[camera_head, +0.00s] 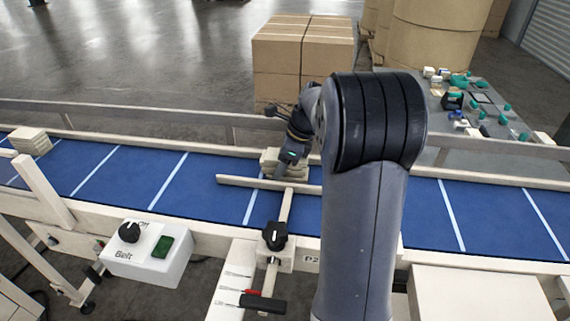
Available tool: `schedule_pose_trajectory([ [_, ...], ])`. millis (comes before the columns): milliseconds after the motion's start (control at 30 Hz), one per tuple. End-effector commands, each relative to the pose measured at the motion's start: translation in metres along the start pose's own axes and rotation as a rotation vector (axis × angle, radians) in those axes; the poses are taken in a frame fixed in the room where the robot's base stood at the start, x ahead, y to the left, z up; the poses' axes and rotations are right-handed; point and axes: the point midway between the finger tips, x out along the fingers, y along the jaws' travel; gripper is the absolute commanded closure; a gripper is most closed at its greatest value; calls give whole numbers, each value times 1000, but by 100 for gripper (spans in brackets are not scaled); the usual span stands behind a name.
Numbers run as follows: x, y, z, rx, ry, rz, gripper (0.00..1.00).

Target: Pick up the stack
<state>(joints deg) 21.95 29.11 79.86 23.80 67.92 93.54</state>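A small cream-coloured stack (270,162) of flat pieces sits on the blue belt (120,172), just behind a wooden bar that lies along the belt. A second similar stack (31,141) stands on the belt at the far left. My gripper (284,158) is at the right side of the nearer stack, overlapping it in the picture. My arm hides much of what lies to its right, and the fingers are too small and dark to tell whether they hold the stack.
A wooden stop bar (236,181) with a black knob (275,235) reaches over the belt. Rails run along both belt edges. A belt control box (148,254) is at the front left. Cardboard boxes (277,52) and a cluttered grey table (470,130) stand behind.

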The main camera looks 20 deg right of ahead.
Motion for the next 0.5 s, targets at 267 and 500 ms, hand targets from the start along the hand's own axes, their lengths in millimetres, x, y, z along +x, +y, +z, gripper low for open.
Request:
schedule_pose_trajectory([
  [267, 0, 0, 0, 0, 0, 0, 76],
  [500, -3, 0, 1, -1, 0, -2, 76],
])
